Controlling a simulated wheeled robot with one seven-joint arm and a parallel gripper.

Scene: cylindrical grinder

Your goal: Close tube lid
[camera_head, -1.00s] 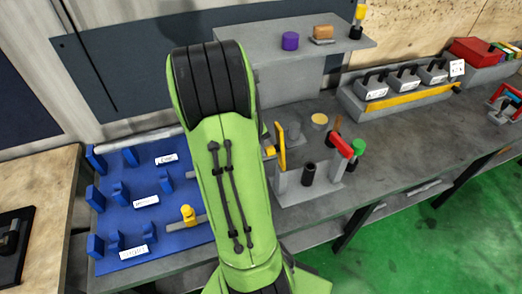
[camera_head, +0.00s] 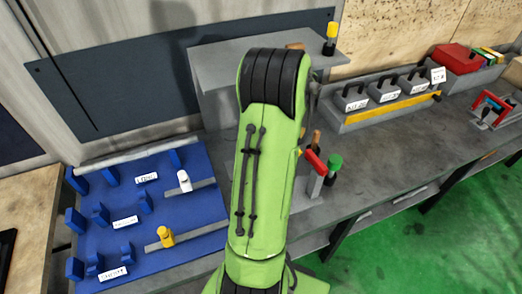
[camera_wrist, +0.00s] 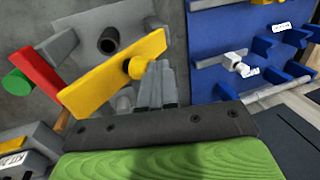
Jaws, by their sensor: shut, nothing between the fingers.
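The yellow plate with a round knob (camera_wrist: 115,75), which looks like the lid, stands tilted in the wrist view. Behind it is a grey fixture (camera_wrist: 75,45) with a dark open-ended tube (camera_wrist: 108,40). My gripper (camera_wrist: 161,66) is shut and empty, its grey fingers just right of the knob. I cannot tell if they touch the plate. In the head view my green arm hides the gripper and most of the fixture; only a sliver of yellow (camera_head: 299,153) shows at its right edge.
A red-topped lever (camera_head: 315,162) and a green knob (camera_head: 335,162) stand right of my arm. A blue rack (camera_head: 200,215) with yellow and white fittings lies left. A grey shelf (camera_head: 215,62) rises behind. The bench (camera_head: 400,150) has free room at right.

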